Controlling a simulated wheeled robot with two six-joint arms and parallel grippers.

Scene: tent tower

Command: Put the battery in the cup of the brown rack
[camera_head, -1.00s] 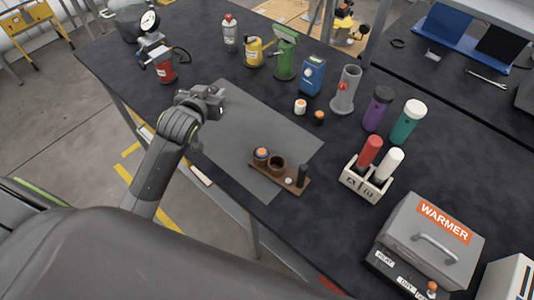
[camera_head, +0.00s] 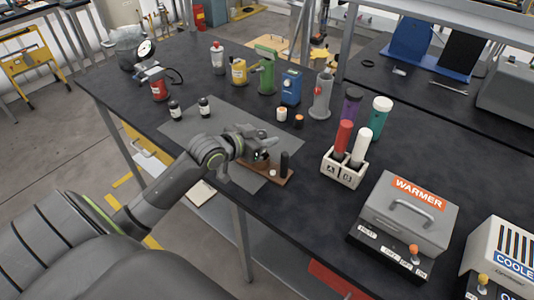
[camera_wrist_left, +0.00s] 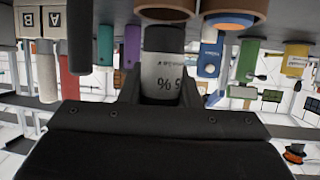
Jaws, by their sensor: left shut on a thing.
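My left gripper (camera_head: 260,152) is over the brown rack (camera_head: 285,180) in the head view. It is shut on the battery (camera_wrist_left: 163,72), a dark cylinder with a white label, seen in the left wrist view. The battery's dark end is close to the rim of the brown cup (camera_wrist_left: 168,12); I cannot tell whether it has entered it. My gripper hides the cup in the head view. My right gripper is not in view.

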